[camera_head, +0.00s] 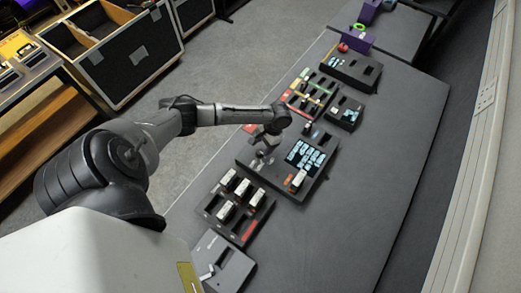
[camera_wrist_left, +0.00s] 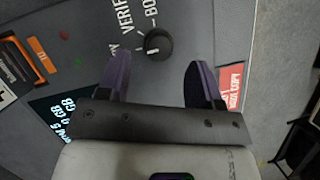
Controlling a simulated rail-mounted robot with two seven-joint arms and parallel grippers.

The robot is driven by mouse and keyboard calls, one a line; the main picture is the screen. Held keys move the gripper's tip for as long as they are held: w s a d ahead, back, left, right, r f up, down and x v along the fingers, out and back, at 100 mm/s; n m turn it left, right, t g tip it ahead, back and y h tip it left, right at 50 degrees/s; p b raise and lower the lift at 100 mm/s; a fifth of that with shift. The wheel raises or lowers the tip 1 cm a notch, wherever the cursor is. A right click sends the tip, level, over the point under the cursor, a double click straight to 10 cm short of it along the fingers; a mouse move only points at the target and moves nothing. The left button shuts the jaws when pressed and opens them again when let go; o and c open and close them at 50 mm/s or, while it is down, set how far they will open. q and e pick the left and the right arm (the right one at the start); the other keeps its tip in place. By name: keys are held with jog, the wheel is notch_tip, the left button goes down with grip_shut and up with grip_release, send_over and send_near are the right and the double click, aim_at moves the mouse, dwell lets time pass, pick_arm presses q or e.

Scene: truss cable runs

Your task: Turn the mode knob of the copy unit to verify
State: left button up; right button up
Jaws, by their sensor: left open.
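The copy unit (camera_head: 279,180) is a dark box on the table with a lit screen (camera_head: 306,155). In the left wrist view its grey face (camera_wrist_left: 205,22) carries a round black mode knob (camera_wrist_left: 158,43) with a white mark. Printed words around the knob include VERIFY and, partly cut off, BO. My left gripper (camera_head: 262,150) is over the left part of the unit. In the left wrist view its dark purple fingers (camera_wrist_left: 160,60) are open and empty, with the knob near their tips, between them in the picture. I cannot tell if they touch it. My right gripper is not in view.
A tray (camera_head: 207,207) of white-labelled cartridges and a dark box (camera_head: 232,270) lie nearer on the table. Farther back are a tray with coloured strips (camera_head: 312,95), more dark boxes (camera_head: 365,77) and purple blocks (camera_head: 355,40). The table's right side (camera_head: 375,170) is clear.

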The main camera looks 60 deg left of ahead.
aim_at(260, 152)
pick_arm(q)
jog(key=shift+x, duration=1.9)
jog(key=c, duration=0.9)
jog(key=shift+d+r+m+y+p, duration=0.15)
jog(key=shift+m+y+p, duration=0.15)
jog(key=shift+m+p, duration=0.45)
jog(key=shift+m+y+p, duration=0.5)
jog(key=shift+m+p, duration=0.25)
jog(key=shift+m, duration=0.5)
jog(key=m+y+p, duration=0.1)
jog(key=m+p, duration=0.1)
jog(key=m, duration=0.1)
jog(key=shift+m+t, duration=0.3)
jog(key=shift+m+y, duration=0.3)
jog(key=shift+m, duration=0.3)
jog(key=shift+t+p, duration=0.3)
